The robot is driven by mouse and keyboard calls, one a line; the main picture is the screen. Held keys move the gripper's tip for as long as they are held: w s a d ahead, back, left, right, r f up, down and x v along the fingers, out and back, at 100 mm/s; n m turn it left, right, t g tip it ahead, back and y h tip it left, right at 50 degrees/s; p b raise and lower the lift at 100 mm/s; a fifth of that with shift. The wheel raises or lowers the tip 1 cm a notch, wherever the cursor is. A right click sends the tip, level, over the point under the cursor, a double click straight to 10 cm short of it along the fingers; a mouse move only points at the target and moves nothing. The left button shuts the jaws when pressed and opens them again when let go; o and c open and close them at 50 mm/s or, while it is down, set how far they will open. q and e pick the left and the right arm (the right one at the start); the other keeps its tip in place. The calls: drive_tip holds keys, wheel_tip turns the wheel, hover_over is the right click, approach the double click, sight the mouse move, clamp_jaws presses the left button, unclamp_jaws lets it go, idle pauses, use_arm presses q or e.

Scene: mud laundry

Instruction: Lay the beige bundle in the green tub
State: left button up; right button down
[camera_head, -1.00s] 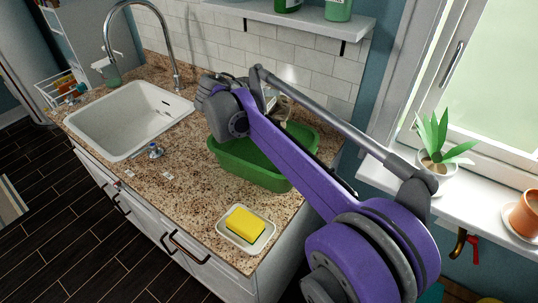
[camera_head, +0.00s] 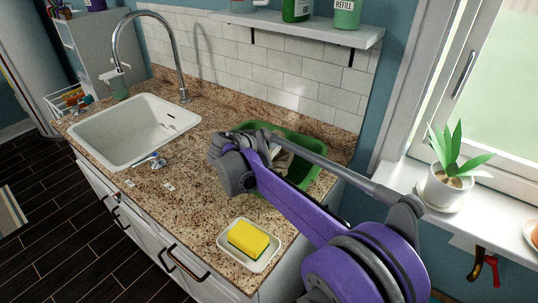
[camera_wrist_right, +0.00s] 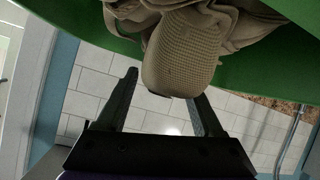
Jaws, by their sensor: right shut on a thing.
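The beige bundle (camera_wrist_right: 190,50) is a crumpled, textured cloth between the fingers of my right gripper (camera_wrist_right: 164,84), which is shut on it. In the head view, a small part of the bundle (camera_head: 284,160) shows behind my right wrist, within the outline of the green tub. The green tub (camera_head: 322,155) stands on the counter's back right, partly covered by my right arm. In the wrist view, the green tub (camera_wrist_right: 60,15) surrounds the bundle's upper part. I cannot tell whether the bundle touches the tub's floor. My left gripper is not in view.
A white sink (camera_head: 130,130) with a tall faucet (camera_head: 150,22) is at left. A yellow sponge (camera_head: 247,238) lies in a white dish (camera_head: 262,262) at the counter's front edge. A shelf (camera_head: 310,28) with bottles hangs above. A potted plant (camera_head: 450,185) stands on the windowsill at right.

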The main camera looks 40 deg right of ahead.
drive_tip(key=shift+f, duration=2.2)
drive_tip(key=shift+f+b, duration=0.2)
drive_tip(key=shift+b, duration=0.1)
unclamp_jaws()
drive_tip(key=shift+r, duration=0.1)
drive_tip(key=shift+r, duration=0.1)
drive_tip(key=v, duration=1.2)
